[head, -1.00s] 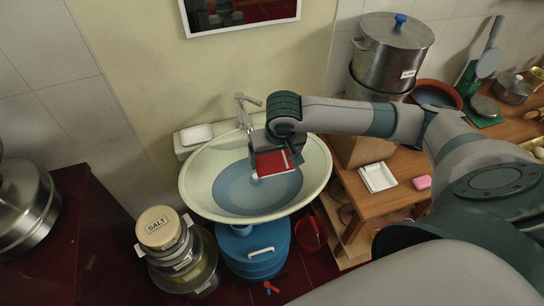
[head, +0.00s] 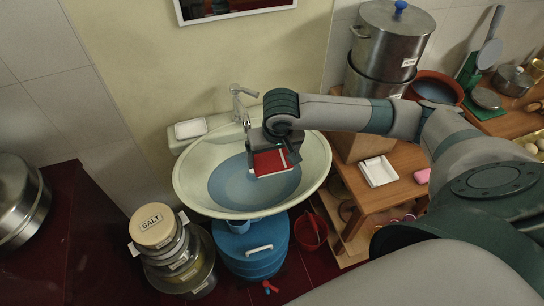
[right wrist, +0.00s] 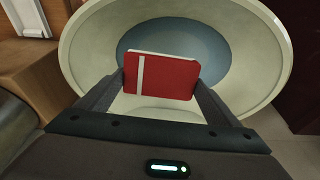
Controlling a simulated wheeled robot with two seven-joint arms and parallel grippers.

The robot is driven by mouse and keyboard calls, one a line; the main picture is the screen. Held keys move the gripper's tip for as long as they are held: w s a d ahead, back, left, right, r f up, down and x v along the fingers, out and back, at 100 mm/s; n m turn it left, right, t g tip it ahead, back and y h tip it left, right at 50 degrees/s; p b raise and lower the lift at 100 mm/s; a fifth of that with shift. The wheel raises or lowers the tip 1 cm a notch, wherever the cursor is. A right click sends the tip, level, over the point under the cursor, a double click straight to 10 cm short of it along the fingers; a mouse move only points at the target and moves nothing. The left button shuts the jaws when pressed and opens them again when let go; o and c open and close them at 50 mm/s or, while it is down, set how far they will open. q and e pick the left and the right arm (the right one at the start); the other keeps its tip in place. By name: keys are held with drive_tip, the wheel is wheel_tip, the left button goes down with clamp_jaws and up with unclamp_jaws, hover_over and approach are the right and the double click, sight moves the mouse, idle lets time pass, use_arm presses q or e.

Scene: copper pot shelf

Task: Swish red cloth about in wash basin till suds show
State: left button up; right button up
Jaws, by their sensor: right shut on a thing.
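The red cloth (head: 270,163) is a flat red square with a white stripe. My right gripper (head: 270,152) is shut on it and holds it over the wash basin (head: 183,185). In the right wrist view the cloth (right wrist: 172,77) sits between the two fingers of the gripper (right wrist: 160,85), in front of the basin (right wrist: 85,55). The basin is pale green and holds blue-grey water (head: 235,190). No suds show on the water. I cannot tell whether the cloth's lower edge touches the water. My left gripper is not in view.
A faucet (head: 240,95) rises behind the basin, with a white soap dish (head: 191,129) at its left. Below stand a blue lidded drum (head: 240,255), stacked canisters (head: 155,228) and a red bucket (head: 310,230). A wooden shelf (head: 385,200) with a white tray (head: 378,171) stands at right.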

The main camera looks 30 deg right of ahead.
drive_tip(key=shift+f+b, duration=1.2)
drive_tip(key=shift+f, duration=0.2)
drive_tip(key=shift+f+b, duration=0.8)
drive_tip(key=shift+f, duration=4.85)
drive_tip(key=shift+s+f, duration=0.2)
drive_tip(key=shift+d+r+p, duration=0.1)
drive_tip(key=shift+r+p, duration=0.15)
drive_tip(key=shift+p, duration=0.5)
drive_tip(key=shift+w+a+r+p, duration=0.1)
drive_tip(key=shift+a+r+p, duration=0.05)
drive_tip(key=shift+a+p, duration=0.45)
drive_tip(key=shift+w+a, duration=0.1)
